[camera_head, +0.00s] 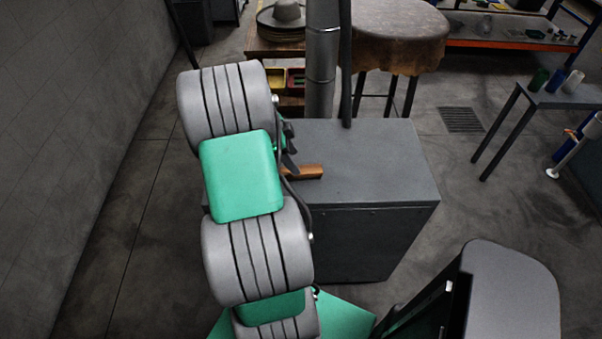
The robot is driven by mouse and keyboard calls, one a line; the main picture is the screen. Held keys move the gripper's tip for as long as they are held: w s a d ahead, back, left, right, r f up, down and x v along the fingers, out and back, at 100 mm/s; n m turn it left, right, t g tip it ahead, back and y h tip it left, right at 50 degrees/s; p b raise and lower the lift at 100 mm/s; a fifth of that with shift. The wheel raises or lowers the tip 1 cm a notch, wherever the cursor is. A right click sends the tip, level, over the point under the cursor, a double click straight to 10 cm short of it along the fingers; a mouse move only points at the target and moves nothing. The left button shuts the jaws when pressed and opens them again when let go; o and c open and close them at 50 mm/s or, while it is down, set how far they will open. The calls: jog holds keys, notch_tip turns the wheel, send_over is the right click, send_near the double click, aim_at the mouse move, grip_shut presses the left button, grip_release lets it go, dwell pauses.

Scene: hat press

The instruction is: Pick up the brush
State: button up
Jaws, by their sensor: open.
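A brown wooden piece, seemingly the brush (305,171), lies on top of the grey metal cabinet (375,165), near its left side. Its left end is hidden behind my arm and gripper, so I cannot see any bristles. My gripper (289,160) shows only in part as dark fingers, just right of my grey and green arm. The fingers are open and lie close to the brush's left end. I cannot tell whether they touch it.
A vertical metal pipe (322,70) and a dark hose stand behind the cabinet. A round leather-topped table (396,35) is at the back, beside a wooden stand with a hat (288,12). A metal table (570,98) stands right. The cabinet's right top is clear.

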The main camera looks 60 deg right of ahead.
aim_at(302, 169)
jog(key=x, duration=0.1)
jog(key=p+x, duration=0.1)
jog(key=x, duration=0.3)
jog(key=shift+s+f+p, duration=0.1)
jog(key=shift+s+p, duration=0.25)
jog(key=shift+f, duration=0.35)
jog(key=shift+c, duration=0.5)
grip_shut()
